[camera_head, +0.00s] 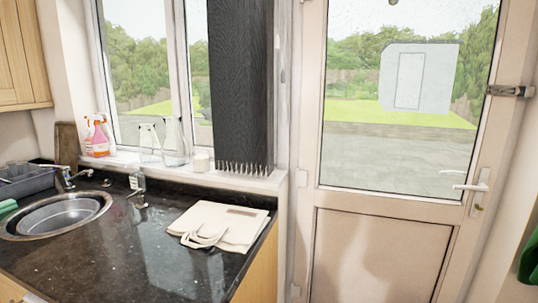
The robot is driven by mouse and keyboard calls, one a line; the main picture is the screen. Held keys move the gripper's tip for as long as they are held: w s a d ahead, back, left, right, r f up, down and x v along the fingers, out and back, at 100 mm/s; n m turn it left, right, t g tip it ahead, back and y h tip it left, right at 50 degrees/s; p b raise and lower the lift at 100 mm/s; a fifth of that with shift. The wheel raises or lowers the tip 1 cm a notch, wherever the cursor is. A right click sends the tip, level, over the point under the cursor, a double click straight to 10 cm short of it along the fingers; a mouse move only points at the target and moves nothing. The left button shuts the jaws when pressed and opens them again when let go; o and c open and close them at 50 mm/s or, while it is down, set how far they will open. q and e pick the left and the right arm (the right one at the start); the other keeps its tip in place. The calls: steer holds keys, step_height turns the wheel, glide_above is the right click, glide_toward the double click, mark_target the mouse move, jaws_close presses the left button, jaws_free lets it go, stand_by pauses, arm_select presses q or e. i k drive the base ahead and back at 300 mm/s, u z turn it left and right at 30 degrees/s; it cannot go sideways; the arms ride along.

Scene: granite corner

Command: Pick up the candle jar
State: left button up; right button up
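A small white jar (201,161), which looks like the candle jar, stands upright on the windowsill. It is just right of the clear glass bottles and left of the dark hanging blind. It is small in the picture, so its lid and label cannot be made out. Neither of my grippers shows in the head view.
Clear glass bottles (174,143) stand close to the jar's left. The dark blind (240,80) hangs to its right. Below are the dark granite counter (130,250), a folded cream bag (222,226), a soap bottle (138,187) and a sink (58,215). A white door (380,250) stands right.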

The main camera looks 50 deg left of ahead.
mark_target(201, 160)
steer(key=u, duration=0.15)
steer(key=i, duration=1.6)
steer(key=u, duration=1.3)
steer(key=i, duration=1)
steer(key=u, duration=0.7)
